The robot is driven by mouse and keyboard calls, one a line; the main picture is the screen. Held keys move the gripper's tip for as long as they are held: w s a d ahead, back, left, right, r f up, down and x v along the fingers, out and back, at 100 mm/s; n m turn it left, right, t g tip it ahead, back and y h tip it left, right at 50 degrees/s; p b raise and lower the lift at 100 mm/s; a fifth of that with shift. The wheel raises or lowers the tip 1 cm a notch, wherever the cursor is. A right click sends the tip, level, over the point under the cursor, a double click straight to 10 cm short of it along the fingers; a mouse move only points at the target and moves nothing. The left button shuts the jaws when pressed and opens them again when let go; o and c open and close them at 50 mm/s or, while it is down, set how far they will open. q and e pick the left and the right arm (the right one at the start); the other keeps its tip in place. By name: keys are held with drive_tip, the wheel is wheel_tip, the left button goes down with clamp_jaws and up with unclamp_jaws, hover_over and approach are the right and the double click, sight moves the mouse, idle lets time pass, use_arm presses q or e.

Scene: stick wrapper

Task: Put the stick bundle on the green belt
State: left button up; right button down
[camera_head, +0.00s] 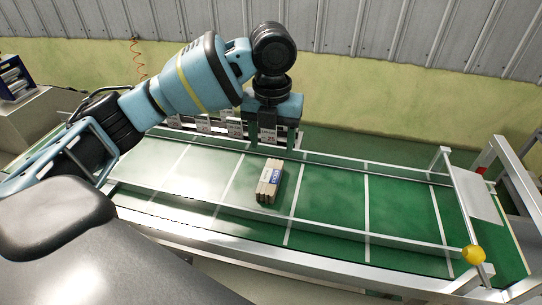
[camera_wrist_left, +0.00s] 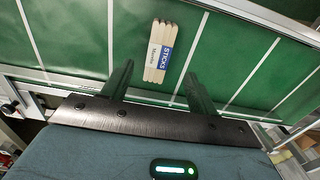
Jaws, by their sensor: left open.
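The stick bundle (camera_head: 269,181) is a small pack of pale sticks with a white and blue label. It lies on the green belt (camera_head: 335,200), between two white cross lines. It also shows in the left wrist view (camera_wrist_left: 160,52), lying flat just beyond the fingers. My left gripper (camera_head: 270,142) is open and empty above the belt, at the belt's far side behind the bundle. In the wrist view its two fingers (camera_wrist_left: 160,82) stand apart, and the bundle is not between them. My right gripper is not seen.
Metal rails run along both sides of the belt, the near one (camera_head: 300,232) in front of the bundle. A yellow knob (camera_head: 473,254) stands at the right end beside a metal frame. Small labelled dispensers (camera_head: 205,125) line the far rail. The belt right of the bundle is clear.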

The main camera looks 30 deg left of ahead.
use_arm(q)
drive_tip(key=shift+r, duration=1.95)
drive_tip(key=shift+f, duration=0.1)
